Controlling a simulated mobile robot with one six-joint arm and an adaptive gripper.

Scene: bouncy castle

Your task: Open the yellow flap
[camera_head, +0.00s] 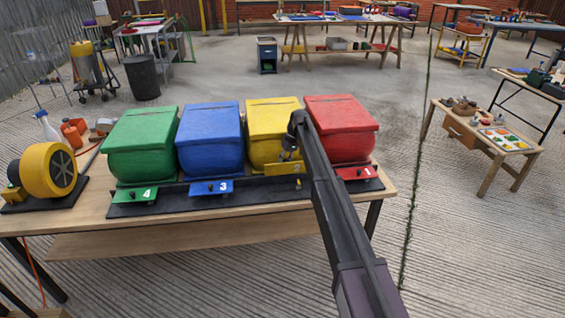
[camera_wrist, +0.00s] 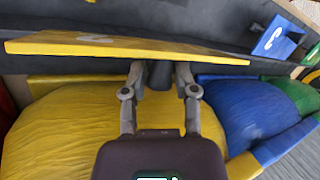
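The yellow flap (camera_head: 285,168), marked 2, is at the front of the yellow inflatable block (camera_head: 268,118). In the head view it sits higher than the line of the neighbouring flaps. In the wrist view the yellow flap (camera_wrist: 125,46) is a tilted panel running across the top. My gripper (camera_wrist: 160,72) reaches to its edge, its two fingers on either side of a dark knob (camera_wrist: 159,76). The fingertips look closed on this knob, though their contact is partly hidden by the flap. In the head view my gripper (camera_head: 290,154) is beside the yellow flap.
The green flap (camera_head: 134,194), blue flap (camera_head: 211,187) and red flap (camera_head: 357,173) lie in the same row on the black base, before their own blocks. A yellow blower (camera_head: 47,171) stands at the table's left end. The front of the table (camera_head: 200,228) is clear.

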